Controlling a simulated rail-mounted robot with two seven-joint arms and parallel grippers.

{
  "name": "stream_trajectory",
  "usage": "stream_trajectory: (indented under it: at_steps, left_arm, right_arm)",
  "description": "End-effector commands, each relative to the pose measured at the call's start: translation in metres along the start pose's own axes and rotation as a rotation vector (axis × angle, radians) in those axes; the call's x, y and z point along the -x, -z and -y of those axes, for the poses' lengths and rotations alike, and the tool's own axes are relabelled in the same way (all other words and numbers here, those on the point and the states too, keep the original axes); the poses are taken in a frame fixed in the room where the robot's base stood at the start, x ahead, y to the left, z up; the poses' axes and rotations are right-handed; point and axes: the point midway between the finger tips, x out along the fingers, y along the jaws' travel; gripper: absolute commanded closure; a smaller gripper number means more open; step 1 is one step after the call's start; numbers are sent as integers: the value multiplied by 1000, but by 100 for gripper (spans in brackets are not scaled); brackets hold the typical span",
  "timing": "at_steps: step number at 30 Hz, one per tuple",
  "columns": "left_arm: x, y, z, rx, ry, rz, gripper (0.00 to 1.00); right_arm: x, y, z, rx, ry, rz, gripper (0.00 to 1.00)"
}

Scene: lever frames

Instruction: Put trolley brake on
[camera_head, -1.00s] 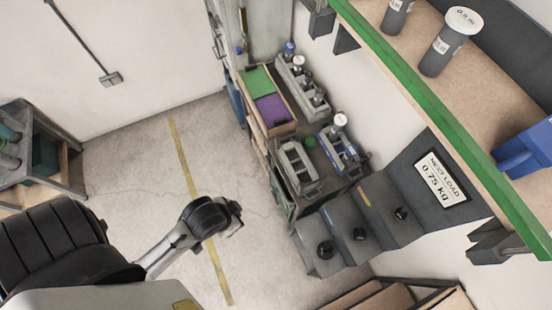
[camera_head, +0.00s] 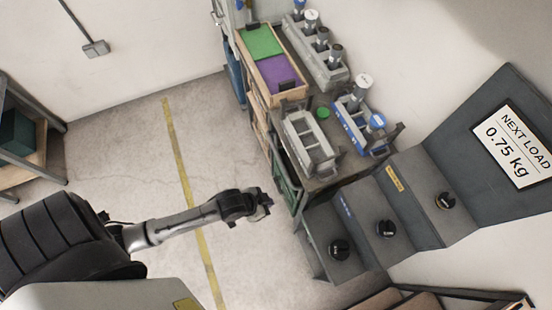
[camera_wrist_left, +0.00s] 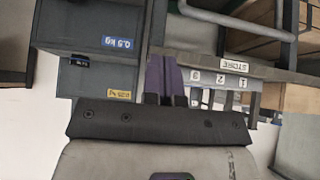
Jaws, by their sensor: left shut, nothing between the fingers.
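A cart-like bench (camera_head: 322,182), which may be the trolley, stands right of centre in the head view. It carries trays, and its lower side is partly hidden. I cannot pick out a brake lever for certain in either view. My left gripper (camera_head: 265,203) is just left of the bench's lower side, apart from it in the picture. In the left wrist view my shut, empty fingers (camera_wrist_left: 166,82) point up toward a grey rail (camera_wrist_left: 212,68) with a STORE label and numbered tags. My right gripper is not in view.
Dark grey stepped boxes (camera_head: 388,222) with black knobs stand right of my left gripper. In the wrist view, drawer-like boxes (camera_wrist_left: 95,50) with weight labels are at the left. A NEXT LOAD sign (camera_head: 513,143) reads 0.75 kg. The floor (camera_head: 120,150) at left is clear.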

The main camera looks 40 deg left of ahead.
Motion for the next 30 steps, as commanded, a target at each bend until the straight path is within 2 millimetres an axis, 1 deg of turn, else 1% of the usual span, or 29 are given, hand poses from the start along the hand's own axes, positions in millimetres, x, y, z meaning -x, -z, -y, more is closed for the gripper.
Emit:
stream_trajectory:
  at_steps: [1,6,9,12,18,21,24,27,30]
  left_arm:
    - [-38,-25,6,-10,-2,-15,100]
    - [-106,-66,26,-29,-12,-77,100]
    - [-142,-90,40,-36,-13,-113,100]
    - [-174,-112,55,-41,-10,-146,100]
    - [-229,-153,87,-50,4,-205,100]
    - [-252,-171,104,-53,15,-232,100]
    - [-271,-187,120,-55,26,-257,100]
    - [-285,-200,134,-59,37,-279,100]
    - [-296,-210,146,-60,47,-296,100]
  right_arm:
    - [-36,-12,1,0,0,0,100]
    - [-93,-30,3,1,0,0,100]
    - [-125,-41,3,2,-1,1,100]
    - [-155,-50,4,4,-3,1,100]
    - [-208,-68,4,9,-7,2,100]
    - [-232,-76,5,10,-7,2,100]
    - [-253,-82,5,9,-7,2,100]
    - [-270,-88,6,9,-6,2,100]
    - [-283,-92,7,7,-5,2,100]
